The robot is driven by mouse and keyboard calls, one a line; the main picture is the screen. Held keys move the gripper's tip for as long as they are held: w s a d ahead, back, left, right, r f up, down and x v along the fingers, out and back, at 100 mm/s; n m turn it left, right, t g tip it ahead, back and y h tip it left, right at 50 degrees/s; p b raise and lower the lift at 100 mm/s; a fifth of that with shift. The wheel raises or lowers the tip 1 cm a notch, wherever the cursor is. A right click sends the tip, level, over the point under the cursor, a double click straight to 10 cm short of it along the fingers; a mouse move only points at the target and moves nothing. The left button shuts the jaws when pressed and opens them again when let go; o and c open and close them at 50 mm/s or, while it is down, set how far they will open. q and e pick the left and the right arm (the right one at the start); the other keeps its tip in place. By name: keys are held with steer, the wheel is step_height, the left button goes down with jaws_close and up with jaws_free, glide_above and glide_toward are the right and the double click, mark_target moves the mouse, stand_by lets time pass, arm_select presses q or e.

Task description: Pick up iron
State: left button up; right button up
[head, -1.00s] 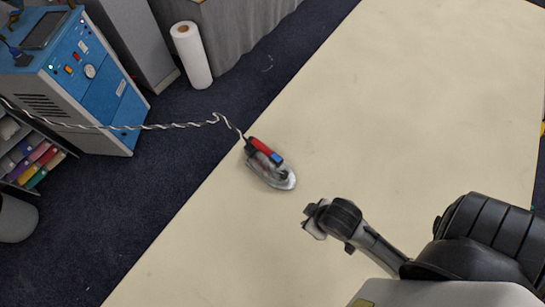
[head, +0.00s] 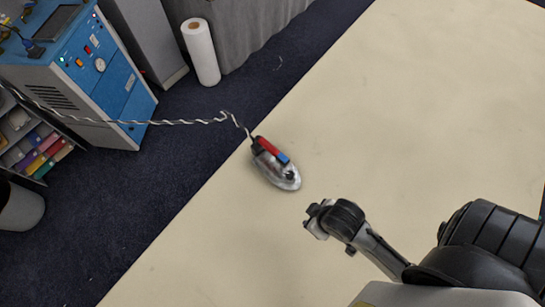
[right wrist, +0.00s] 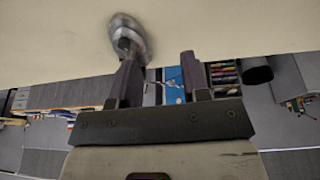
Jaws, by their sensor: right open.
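The iron (head: 277,168) is silver with a red and blue handle. It rests on the cream cloth table (head: 400,110) near the table's left edge, and a twisted cord runs from it to the left. In the right wrist view the iron (right wrist: 129,38) shows blurred, beyond the tip of the left-hand finger. My right gripper (head: 316,219) is to the lower right of the iron, apart from it. In the right wrist view its two fingers (right wrist: 160,75) stand apart with nothing between them. My left gripper is not in the frames.
The cord (head: 170,122) hangs over the floor to a blue steam unit (head: 110,75). A white paper roll (head: 201,52) stands on the floor. Shelves with coloured items (head: 38,150) and a grey bin (head: 20,208) are at the left. The table right of the iron is clear.

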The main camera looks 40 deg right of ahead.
steer(key=o, duration=0.3)
